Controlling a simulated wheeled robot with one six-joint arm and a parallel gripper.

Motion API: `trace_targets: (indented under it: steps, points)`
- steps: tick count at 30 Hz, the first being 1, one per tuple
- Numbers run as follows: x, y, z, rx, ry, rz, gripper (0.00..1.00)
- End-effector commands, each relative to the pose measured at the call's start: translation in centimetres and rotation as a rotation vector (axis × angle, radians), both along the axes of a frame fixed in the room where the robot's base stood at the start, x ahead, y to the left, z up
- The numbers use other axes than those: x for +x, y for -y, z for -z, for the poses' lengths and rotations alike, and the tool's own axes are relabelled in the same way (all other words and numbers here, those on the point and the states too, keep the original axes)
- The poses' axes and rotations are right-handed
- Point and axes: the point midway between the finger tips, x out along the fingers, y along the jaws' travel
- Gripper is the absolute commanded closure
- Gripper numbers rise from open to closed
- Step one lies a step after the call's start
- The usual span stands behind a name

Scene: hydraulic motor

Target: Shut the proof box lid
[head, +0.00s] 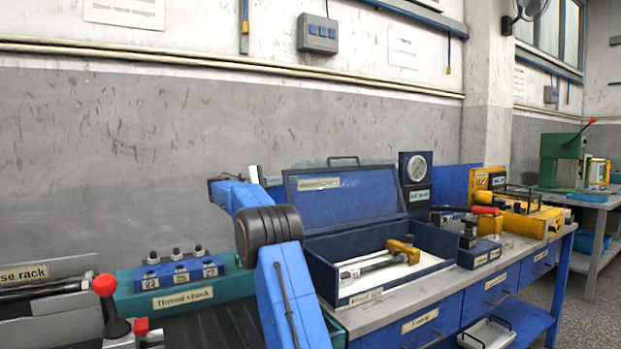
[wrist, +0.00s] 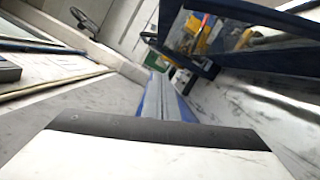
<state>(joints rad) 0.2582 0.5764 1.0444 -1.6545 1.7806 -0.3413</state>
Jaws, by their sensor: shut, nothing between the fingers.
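The proof box (head: 452,245) is a dark blue open-topped box on the workbench in the head view. Its lid (head: 345,208), a blue panel in a dark frame with a label and a top handle, stands up open at the back edge. A metal part with a yellow block lies inside on a pale floor. My gripper (head: 272,181) is behind my blue arm, just left of the lid's upper left corner; whether it touches cannot be told. In the wrist view my shut, empty gripper (wrist: 160,135) fills the bottom, and a tilted dark blue frame, apparently the lid (wrist: 205,68), is at upper right.
A dark gauge block (head: 416,180) stands right of the lid. Yellow tools (head: 525,222) lie further right on the bench. A green stand with black knobs (head: 180,290) and a red-knobbed lever (head: 104,286) are at left. The grey wall is close behind.

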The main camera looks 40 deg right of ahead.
Motion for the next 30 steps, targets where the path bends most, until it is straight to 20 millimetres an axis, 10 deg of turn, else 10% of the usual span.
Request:
trace_targets:
  steps: [18, 30]
  points:
    - [-4.5, 8.7, -0.9, 0.001, -0.001, 0.001, 1.0]
    - [-7.7, 7.8, -2.2, 0.002, 0.001, -0.001, 1.0]
